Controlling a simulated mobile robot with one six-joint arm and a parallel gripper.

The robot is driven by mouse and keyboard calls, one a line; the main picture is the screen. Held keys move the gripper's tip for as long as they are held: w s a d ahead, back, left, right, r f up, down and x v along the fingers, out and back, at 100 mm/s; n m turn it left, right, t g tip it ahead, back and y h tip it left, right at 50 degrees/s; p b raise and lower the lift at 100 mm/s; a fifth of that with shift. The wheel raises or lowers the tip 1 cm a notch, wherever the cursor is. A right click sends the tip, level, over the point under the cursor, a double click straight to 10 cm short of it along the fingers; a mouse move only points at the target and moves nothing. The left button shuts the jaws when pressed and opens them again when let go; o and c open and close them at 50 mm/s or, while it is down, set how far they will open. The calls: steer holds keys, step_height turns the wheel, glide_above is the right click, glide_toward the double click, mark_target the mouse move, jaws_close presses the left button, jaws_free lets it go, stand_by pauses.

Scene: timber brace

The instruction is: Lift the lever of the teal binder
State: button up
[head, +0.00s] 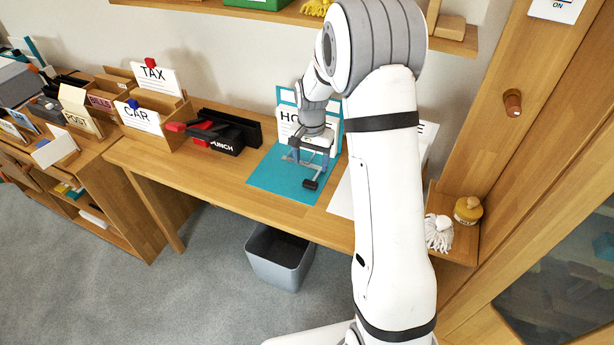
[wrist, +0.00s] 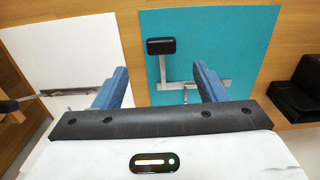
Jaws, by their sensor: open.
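The teal binder (head: 269,176) lies open on the desk, with its upright cover and a sheet with large lettering behind it. In the wrist view the teal inner face (wrist: 235,50) fills the upper middle. Its metal lever mechanism ends in a black lever tab (wrist: 161,46); the tab also shows in the head view (head: 310,185). My gripper (wrist: 160,80) is open, with its two blue fingers apart. The metal mechanism (wrist: 190,86) shows between and behind the fingers. The lever tab appears beyond the fingertips, and I see no contact. My arm hides part of the binder's right side.
A white binder (wrist: 75,45) lies open to the left in the wrist view. A black punch (head: 224,137) and black tray stand left of the teal binder. Card boxes (head: 151,110) stand farther left. A grey bin (head: 279,257) is on the floor below.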

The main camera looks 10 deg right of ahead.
mark_target(310, 182)
steer(key=shift+w+f, duration=0.3)
steer(key=shift+f, duration=0.6)
step_height(310, 182, down, 7)
steer(key=shift+f, duration=0.1)
